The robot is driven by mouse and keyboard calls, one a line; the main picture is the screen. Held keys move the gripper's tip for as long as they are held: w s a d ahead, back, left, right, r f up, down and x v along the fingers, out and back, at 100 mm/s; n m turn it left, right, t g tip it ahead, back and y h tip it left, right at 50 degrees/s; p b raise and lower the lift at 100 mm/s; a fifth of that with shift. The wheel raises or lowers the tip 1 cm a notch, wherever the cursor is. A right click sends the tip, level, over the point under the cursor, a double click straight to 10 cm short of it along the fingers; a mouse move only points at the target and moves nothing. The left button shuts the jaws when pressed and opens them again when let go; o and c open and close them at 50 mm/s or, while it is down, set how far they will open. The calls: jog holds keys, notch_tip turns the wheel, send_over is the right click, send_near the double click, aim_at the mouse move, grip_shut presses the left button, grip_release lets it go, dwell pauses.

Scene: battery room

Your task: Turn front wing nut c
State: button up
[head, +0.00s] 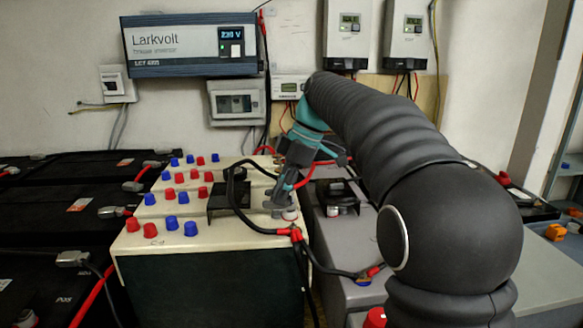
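My gripper (281,205) points down at the front right part of the cream-topped battery (205,236). Its fingertips are at a small pale terminal fitting (291,214) near the battery's right edge. A wing nut is too small to make out there, and I see no letter c. The fingers and my arm hide part of the fitting, so I cannot tell whether they touch it or are shut on it. Black cable and red-sleeved lugs (296,235) lie just in front of the fitting.
Red and blue caps (172,223) stand in rows on the battery top. A black bracket (229,196) stands left of my gripper. A grey battery (345,240) is to the right, with cables crossing the gap. Black batteries (60,220) fill the left.

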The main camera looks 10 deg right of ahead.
jog(key=v, duration=1)
jog(key=shift+r, duration=0.35)
jog(key=shift+d, duration=0.1)
